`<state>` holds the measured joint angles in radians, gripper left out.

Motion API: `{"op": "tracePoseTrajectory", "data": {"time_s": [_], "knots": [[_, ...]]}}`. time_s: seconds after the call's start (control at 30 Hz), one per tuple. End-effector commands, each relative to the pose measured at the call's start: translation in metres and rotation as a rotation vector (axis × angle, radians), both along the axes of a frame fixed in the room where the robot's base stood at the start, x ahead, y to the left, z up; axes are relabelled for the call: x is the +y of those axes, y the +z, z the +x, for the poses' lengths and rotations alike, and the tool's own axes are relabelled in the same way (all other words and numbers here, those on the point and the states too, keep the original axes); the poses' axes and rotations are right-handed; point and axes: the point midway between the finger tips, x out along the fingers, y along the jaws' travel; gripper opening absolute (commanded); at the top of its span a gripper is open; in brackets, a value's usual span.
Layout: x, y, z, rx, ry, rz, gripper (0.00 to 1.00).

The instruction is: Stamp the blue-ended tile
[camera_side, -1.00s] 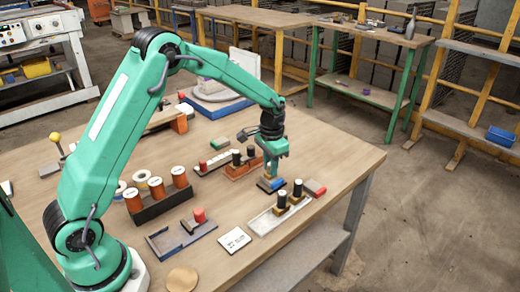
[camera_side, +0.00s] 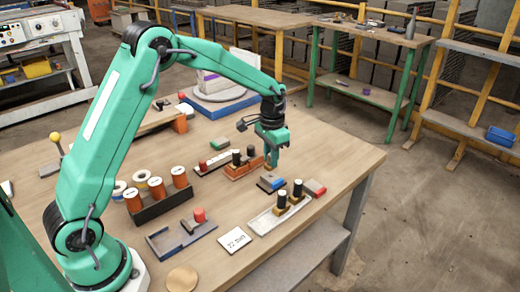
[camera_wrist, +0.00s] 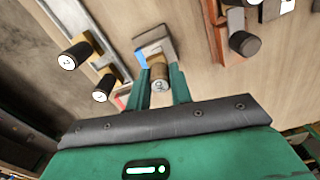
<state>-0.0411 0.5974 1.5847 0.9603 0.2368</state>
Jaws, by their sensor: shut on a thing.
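My gripper (camera_side: 272,160) is shut on a stamp (camera_wrist: 159,84), a short brownish cylinder with a pale marked top, seen between the fingers in the wrist view. In the side view the fingers hide most of it. A small block with a blue end (camera_side: 271,183), apparently the blue-ended tile in a dark holder, lies on the table just below my gripper. Its blue end (camera_wrist: 140,58) and grey edges show beyond the stamp in the wrist view. The stamp looks clear of the tile. Its lower face is hidden, and I cannot tell whether the tile bears a mark.
A pale tray (camera_side: 262,224) holds two black-handled stamps in front. A red-brown rack (camera_side: 236,172) with dark cylinders stands close on the left. A white card (camera_side: 234,240) lies nearer the front. The table's right side is clear.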

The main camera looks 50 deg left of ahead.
Motion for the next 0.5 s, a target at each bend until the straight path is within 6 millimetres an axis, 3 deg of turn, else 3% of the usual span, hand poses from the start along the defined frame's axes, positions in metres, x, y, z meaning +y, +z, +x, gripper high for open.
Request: {"op": "tracePoseTrajectory", "data": {"time_s": [0.5], "knots": [[0.0, 0.03, 0.001, -0.003, 0.0, 0.0, 0.07]]}}
